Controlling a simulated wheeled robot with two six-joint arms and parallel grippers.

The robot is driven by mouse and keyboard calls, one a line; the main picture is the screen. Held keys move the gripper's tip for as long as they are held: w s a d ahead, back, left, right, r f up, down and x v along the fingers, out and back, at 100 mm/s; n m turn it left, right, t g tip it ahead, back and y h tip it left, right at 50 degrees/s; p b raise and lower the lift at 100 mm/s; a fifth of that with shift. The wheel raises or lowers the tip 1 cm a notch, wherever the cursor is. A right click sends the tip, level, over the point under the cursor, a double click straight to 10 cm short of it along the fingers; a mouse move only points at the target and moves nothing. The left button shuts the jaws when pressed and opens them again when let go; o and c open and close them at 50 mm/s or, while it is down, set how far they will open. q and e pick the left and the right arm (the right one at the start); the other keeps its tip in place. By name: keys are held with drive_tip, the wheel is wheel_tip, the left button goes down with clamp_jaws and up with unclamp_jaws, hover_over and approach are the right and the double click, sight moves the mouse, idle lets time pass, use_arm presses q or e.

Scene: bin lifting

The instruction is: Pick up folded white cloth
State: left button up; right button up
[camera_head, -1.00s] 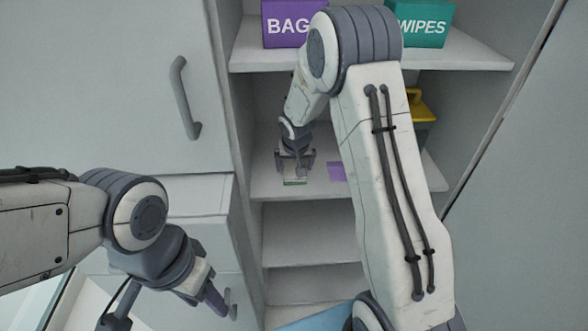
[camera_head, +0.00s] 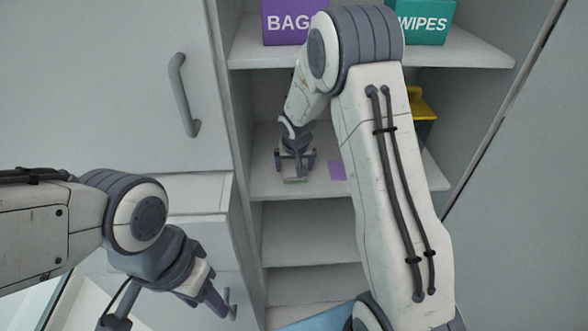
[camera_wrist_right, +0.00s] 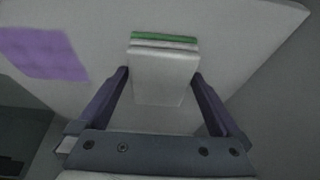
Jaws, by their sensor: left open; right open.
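The folded white cloth (camera_wrist_right: 163,78), with a green stripe along one edge, lies on the middle shelf (camera_head: 262,181). In the head view only a small part of the cloth (camera_head: 294,180) shows below my right gripper (camera_head: 296,170). In the right wrist view my right gripper (camera_wrist_right: 160,85) is open, with one finger on each side of the cloth's near part. I cannot tell whether the fingers touch it. My left gripper (camera_head: 222,302) is open and empty, low at the left in front of the cabinet.
A flat purple square (camera_head: 337,171) lies on the same shelf, right of the cloth. A purple BAGS box (camera_head: 285,22) and a teal WIPES box (camera_head: 424,24) stand on the shelf above. A yellow-topped item (camera_head: 424,105) is at the right. Cabinet doors flank the shelves.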

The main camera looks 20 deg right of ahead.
drive_tip(key=c, duration=1.1)
drive_tip(key=shift+r, duration=0.1)
